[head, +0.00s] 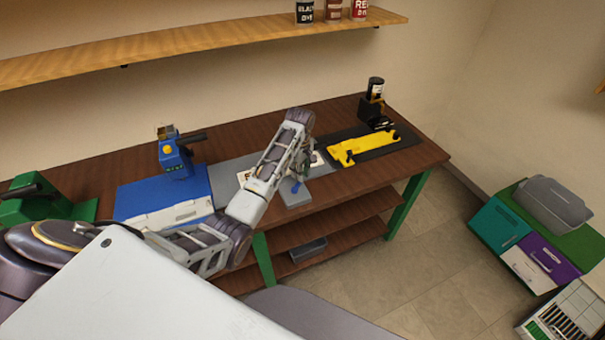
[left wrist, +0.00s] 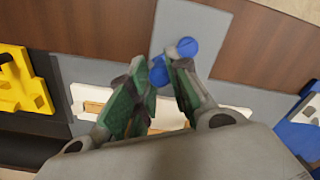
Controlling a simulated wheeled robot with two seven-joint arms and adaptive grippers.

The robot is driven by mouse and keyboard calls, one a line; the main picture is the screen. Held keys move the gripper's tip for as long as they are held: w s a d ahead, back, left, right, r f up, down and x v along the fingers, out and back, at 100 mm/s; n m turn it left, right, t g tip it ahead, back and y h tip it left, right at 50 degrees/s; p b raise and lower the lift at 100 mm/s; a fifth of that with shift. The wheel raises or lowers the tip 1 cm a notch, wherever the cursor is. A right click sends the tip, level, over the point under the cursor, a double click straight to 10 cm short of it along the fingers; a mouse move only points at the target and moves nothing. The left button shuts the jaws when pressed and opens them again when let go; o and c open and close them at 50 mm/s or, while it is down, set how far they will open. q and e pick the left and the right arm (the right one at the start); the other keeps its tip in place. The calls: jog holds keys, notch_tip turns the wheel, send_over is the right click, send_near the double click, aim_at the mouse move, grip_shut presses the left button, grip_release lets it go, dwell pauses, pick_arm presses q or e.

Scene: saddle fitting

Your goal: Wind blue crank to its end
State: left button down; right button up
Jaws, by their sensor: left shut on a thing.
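The blue crank (head: 296,187) is on a grey plate (head: 297,199) at the front edge of the workbench. In the left wrist view its round blue knob (left wrist: 187,47) stands just beyond the fingertips, and another blue part shows between the fingers. My left gripper (left wrist: 158,68) has its green-padded fingers closed around that blue part. In the head view my left arm reaches over the bench, and its wrist hides much of the gripper (head: 298,176). My right gripper is in neither view.
A yellow fixture (head: 360,148) lies on a dark mat to the right, with a black device (head: 373,108) behind it. A blue station (head: 170,190) stands to the left. A shelf (head: 190,42) hangs above the bench. Crates stand on the floor at right.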

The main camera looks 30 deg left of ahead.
pick_arm(q)
jog(key=n, duration=0.1)
jog(key=a+n, duration=0.1)
jog(key=n, duration=0.1)
jog(key=shift+a+r+n, duration=0.1)
jog(key=shift+a+n, duration=0.15)
jog(key=shift+n, duration=0.15)
jog(key=n, duration=0.1)
jog(key=a+n, duration=0.1)
jog(key=shift+s+n, duration=0.2)
jog(key=shift+n, duration=0.2)
jog(key=n, duration=0.2)
jog(key=s+a+n, duration=0.1)
jog(key=n, duration=0.3)
jog(key=shift+s+a, duration=0.3)
jog(key=c, duration=1.3)
grip_release()
jog(key=shift+s, duration=0.1)
